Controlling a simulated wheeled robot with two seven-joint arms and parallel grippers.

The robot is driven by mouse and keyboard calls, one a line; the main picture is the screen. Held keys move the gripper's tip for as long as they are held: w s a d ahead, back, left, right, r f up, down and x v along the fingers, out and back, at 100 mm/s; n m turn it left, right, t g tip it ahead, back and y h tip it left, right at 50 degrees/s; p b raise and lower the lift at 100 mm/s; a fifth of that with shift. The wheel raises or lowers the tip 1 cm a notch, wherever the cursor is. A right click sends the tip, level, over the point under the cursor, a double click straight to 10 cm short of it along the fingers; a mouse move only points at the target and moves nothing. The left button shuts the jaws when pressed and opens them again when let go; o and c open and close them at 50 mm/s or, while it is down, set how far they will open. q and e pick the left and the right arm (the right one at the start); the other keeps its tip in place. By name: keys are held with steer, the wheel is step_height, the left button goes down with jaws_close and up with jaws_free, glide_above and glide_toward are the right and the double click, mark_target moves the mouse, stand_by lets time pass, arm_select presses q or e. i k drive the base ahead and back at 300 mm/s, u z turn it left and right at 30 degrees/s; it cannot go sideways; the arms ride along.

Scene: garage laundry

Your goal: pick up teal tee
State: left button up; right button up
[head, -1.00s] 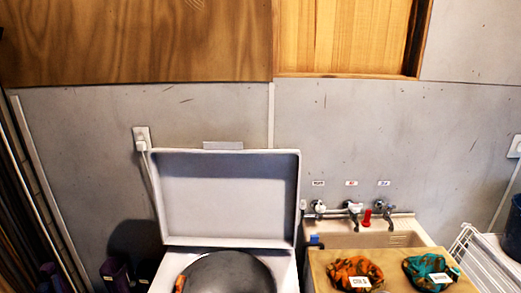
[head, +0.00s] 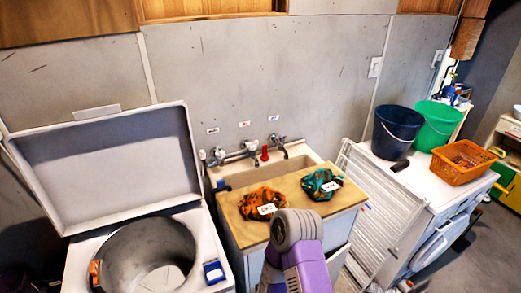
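The teal tee (head: 316,181) lies crumpled on the right part of the tan board (head: 296,208) in front of the sink, with a white label on its right side. An orange garment (head: 257,200), patterned with dark patches and also labelled, lies to its left on the same board, a little apart from it. A purple and grey link of my arm rises from the bottom edge in front of the board. Neither of my grippers shows.
An open top-loading washer (head: 75,250) stands at left with its lid up. A white drying rack (head: 380,215) leans right of the sink cabinet. Beyond it, a blue bucket (head: 396,133), a green bucket (head: 434,127) and an orange basket (head: 462,162) stand on a white machine.

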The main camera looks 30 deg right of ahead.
mark_target(321, 184)
steer(key=u, duration=2.3)
steer(key=k, duration=1.65)
steer(key=z, duration=1.9)
